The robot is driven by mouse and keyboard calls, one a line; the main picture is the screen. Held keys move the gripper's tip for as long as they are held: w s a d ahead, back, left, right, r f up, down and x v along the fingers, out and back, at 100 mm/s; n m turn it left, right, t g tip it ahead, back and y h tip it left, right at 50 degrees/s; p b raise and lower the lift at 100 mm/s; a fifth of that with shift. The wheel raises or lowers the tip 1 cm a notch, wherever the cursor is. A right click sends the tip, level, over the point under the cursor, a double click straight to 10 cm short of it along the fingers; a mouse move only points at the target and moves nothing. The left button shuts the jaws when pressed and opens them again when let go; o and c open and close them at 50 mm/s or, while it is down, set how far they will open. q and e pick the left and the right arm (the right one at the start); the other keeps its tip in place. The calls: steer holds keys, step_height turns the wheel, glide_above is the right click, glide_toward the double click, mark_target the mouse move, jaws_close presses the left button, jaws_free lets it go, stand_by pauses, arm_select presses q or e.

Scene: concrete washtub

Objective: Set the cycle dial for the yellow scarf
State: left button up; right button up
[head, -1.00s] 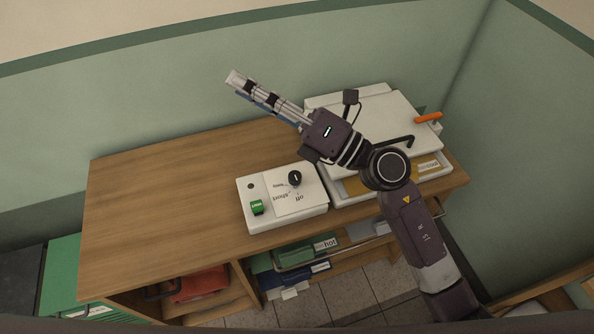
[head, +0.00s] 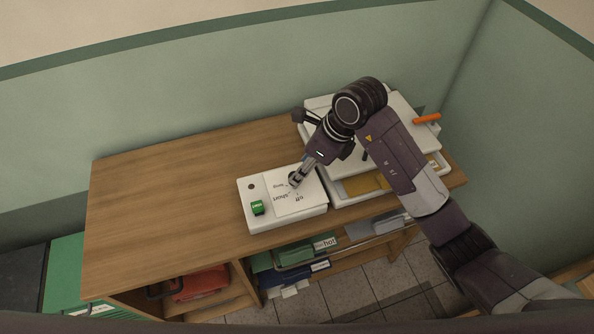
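The control box (head: 250,221) is white and lies on the wooden bench. Its dial (head: 292,176) is black and mostly hidden behind my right gripper (head: 296,184), whose fingertips are at the dial. I cannot tell whether the fingers are shut on it. Upside-down words around the dial read "off", "short" and apparently "long". The pointer's setting is hidden. A yellow patch, perhaps the yellow scarf (head: 362,185), shows in the white tub (head: 345,201) right of the box, partly covered by the lid and my arm. My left gripper is not in view.
The box has a green button (head: 257,208) and a dark round spot. The tub's white lid (head: 400,112) has an orange handle (head: 427,119) at right. The bench (head: 170,200) is clear at left. Below are coloured bins, one labelled "hot" (head: 326,243).

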steer(key=shift+p+x, duration=0.35)
steer(key=shift+x, duration=1.85)
steer(key=shift+c, duration=0.6)
steer(key=shift+r, duration=0.1)
jaws_close()
